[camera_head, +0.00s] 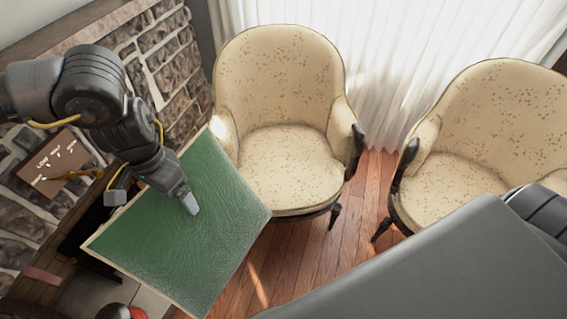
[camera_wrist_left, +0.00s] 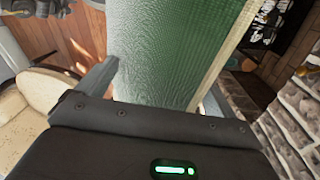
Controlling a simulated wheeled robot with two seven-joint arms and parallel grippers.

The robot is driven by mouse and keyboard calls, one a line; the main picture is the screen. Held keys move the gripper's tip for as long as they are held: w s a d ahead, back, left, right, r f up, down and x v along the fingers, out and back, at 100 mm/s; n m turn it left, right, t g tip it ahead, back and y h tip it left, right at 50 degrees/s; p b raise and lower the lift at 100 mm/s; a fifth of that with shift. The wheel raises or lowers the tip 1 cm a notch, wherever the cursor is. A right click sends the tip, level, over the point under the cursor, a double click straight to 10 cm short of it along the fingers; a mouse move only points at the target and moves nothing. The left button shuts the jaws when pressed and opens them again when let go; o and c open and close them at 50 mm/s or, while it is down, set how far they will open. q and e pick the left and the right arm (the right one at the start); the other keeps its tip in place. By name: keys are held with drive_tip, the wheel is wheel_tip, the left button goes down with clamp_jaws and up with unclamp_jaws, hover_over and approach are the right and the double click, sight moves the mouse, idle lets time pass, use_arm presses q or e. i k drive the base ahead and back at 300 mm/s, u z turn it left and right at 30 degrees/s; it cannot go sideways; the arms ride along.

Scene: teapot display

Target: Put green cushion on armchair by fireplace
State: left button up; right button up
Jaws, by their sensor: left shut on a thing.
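The green cushion (camera_head: 165,238) is a flat, square, leathery pad with a pale edge. My left gripper (camera_head: 190,204) is shut on it and holds it tilted. The cushion fills the upper middle of the left wrist view (camera_wrist_left: 170,50), with a gripper finger beside it. The cream, speckled armchair by the fireplace (camera_head: 285,75) stands upper middle in the head view. The cushion is left of its seat (camera_head: 290,172) and overlaps its left front in the picture; I cannot tell if they touch. The seat looks empty. My right gripper is not clearly seen.
The stone fireplace (camera_head: 165,60) stands along the left. A second, similar armchair (camera_head: 500,115) stands at the right. White curtains (camera_head: 400,50) hang behind. Wooden floor (camera_head: 345,235) shows between the chairs. A brown plaque (camera_head: 52,165) is at the left.

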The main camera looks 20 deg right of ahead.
sight(278, 158)
drive_tip(key=i, duration=1.25)
drive_tip(key=z, duration=2.7)
